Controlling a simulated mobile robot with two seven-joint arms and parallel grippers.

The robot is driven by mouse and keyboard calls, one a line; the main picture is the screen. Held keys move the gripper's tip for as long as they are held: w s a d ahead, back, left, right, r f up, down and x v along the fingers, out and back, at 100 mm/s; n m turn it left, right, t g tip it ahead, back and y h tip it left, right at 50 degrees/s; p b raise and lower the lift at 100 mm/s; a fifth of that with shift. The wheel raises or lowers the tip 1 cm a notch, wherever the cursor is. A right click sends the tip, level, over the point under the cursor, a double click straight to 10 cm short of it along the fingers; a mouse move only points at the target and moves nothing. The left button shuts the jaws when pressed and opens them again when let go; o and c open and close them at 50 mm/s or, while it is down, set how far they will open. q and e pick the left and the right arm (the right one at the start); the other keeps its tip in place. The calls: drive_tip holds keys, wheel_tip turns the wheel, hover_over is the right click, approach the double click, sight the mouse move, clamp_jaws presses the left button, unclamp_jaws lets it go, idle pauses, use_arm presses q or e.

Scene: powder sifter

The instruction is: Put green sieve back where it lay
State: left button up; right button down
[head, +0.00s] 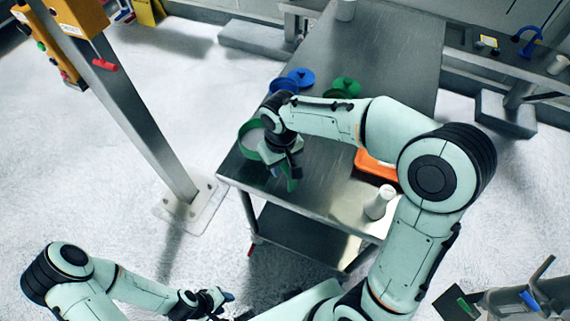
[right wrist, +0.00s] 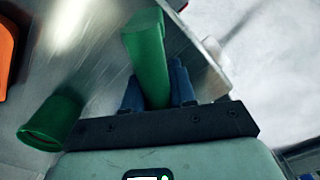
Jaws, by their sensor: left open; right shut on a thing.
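The green sieve (head: 246,136) shows as a round rim at the left end of the metal table, with something pale inside it. My right gripper (head: 288,170) is shut on its green handle, which sticks out toward the table's near edge. In the right wrist view the handle (right wrist: 147,55) stands between the blue fingertips; the sieve's round part is out of that view. My arm hides part of the sieve, and I cannot tell whether it touches the table. My left gripper (head: 222,297) is open and empty, low at the left, away from the table.
A green container (right wrist: 52,122) shows in the right wrist view. A metal post (head: 140,120) stands left of the table.

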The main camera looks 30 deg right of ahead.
drive_tip(key=b, duration=0.3)
hover_over(281, 185)
drive_tip(key=f, duration=0.5)
drive_tip(key=shift+s+f, duration=0.2)
drive_tip(key=shift+f, duration=0.1)
use_arm(q)
drive_tip(key=s+f, duration=0.1)
drive_tip(key=f, duration=0.1)
drive_tip(key=s+f, duration=0.2)
drive_tip(key=shift+s+f, duration=0.15)
drive_tip(key=shift+f, duration=0.1)
use_arm(e)
drive_tip(key=shift+f, duration=0.35)
use_arm(q)
drive_tip(key=shift+s+f+b, duration=0.25)
drive_tip(key=shift+f+b, duration=0.2)
drive_tip(key=shift+b, duration=0.1)
use_arm(e)
drive_tip(key=shift+f, duration=0.65)
drive_tip(key=c, duration=0.8)
unclamp_jaws()
drive_tip(key=shift+c, duration=0.2)
